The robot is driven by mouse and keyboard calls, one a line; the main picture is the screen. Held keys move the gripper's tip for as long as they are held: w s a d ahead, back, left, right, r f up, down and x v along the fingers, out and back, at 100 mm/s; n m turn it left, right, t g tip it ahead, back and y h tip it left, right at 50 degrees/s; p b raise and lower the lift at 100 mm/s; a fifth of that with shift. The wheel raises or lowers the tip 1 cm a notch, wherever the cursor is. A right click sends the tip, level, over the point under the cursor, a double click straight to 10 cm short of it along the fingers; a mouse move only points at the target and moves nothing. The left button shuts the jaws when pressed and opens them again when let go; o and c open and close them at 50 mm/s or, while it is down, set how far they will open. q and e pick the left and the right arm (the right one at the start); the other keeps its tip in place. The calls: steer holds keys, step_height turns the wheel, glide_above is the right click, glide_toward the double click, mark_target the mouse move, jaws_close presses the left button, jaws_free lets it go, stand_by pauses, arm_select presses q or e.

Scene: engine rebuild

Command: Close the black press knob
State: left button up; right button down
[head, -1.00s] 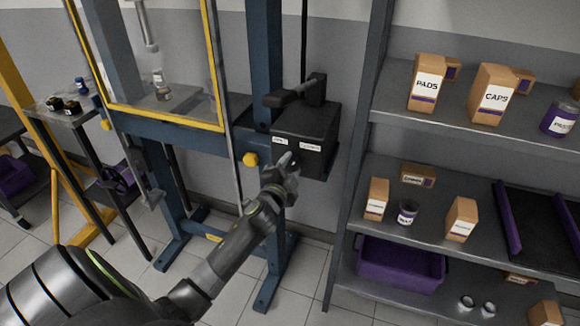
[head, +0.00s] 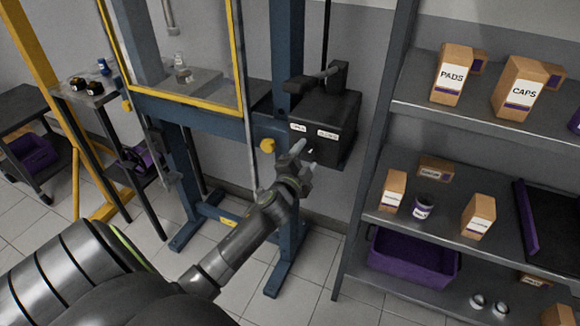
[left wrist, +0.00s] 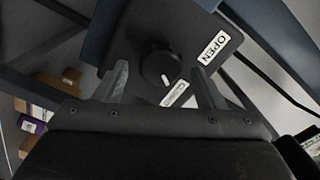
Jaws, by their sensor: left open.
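The black press knob (left wrist: 158,66) is round, with a white pointer mark, on the front of a dark box in the left wrist view. The OPEN label (left wrist: 216,47) is to the upper right. My left gripper (left wrist: 160,72) is open, with one finger on each side of the knob; I cannot tell whether they touch it. In the head view, my left gripper (head: 303,158) is at the front of the black box (head: 322,115) and mostly hides the knob. My right gripper is not in view.
The box is mounted on a blue press frame (head: 290,45), with a lever on top and a yellow button (head: 267,145) to its left. A grey shelf unit (head: 395,100) with cartons and a purple bin (head: 412,262) stands close on the right.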

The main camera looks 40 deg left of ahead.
arm_select(q)
steer(key=b+v, duration=0.1)
steer(key=v, duration=1.5)
steer(key=shift+a, duration=0.1)
